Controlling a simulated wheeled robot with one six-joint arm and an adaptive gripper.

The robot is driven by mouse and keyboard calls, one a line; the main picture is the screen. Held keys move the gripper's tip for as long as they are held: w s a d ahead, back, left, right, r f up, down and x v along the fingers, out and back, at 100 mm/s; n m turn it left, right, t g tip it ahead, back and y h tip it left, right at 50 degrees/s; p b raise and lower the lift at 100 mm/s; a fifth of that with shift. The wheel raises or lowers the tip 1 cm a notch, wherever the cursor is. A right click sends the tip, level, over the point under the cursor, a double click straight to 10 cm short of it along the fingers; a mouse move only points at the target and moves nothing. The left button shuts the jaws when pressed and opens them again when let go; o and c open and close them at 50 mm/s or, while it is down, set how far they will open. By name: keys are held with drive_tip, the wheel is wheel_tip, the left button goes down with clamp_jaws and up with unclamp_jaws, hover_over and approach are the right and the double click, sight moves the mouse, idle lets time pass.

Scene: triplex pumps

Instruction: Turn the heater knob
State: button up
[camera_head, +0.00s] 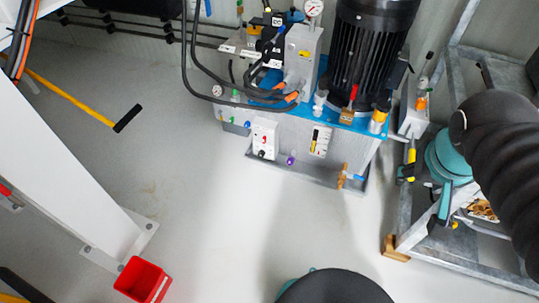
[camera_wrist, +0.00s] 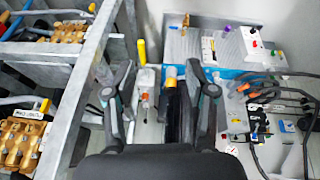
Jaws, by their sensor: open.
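No label I can read marks the heater knob. A white control box (camera_head: 265,138) with small red and black knobs is on the front of the pump unit's tank in the head view. It also shows in the wrist view (camera_wrist: 243,45). A grey box (camera_head: 414,118) with an orange-topped part stands right of the motor. In the wrist view this grey box (camera_wrist: 148,85) shows between my fingers, beyond them. My gripper (camera_wrist: 160,92) is open, its fingers spread and holding nothing. Its fingertips do not show in the head view; I cannot tell its distance to the box.
The black motor (camera_head: 368,55) stands on the blue tank top. Black hoses (camera_head: 205,75) loop at its left. A metal frame (camera_head: 440,255) stands at the right. A red bin (camera_head: 142,281) is at lower left. The floor in front of the tank is clear.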

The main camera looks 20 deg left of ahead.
drive_tip(key=w+a+f+g+h+b, duration=0.1)
drive_tip(key=w+a+f+h+b, duration=0.15)
drive_tip(key=w+f, duration=0.4)
drive_tip(key=w+a+f+h+b, duration=0.1)
drive_tip(key=w+f+h, duration=0.25)
drive_tip(key=w, duration=0.65)
drive_tip(key=w+a+f+n+t+h+b, duration=0.3)
drive_tip(key=w+a+f+t+h, duration=0.1)
drive_tip(key=w+a+f, duration=0.75)
drive_tip(key=n+t+y+b, duration=0.5)
drive_tip(key=n+t+y, duration=0.2)
drive_tip(key=t+y, duration=0.3)
approach(261, 156)
drive_tip(key=shift+t+h, duration=0.3)
drive_tip(key=shift+t, duration=0.1)
drive_tip(key=w, duration=0.6)
drive_tip(key=w+f, duration=0.1)
drive_tip(key=w, duration=0.2)
drive_tip(key=shift+w+d, duration=0.25)
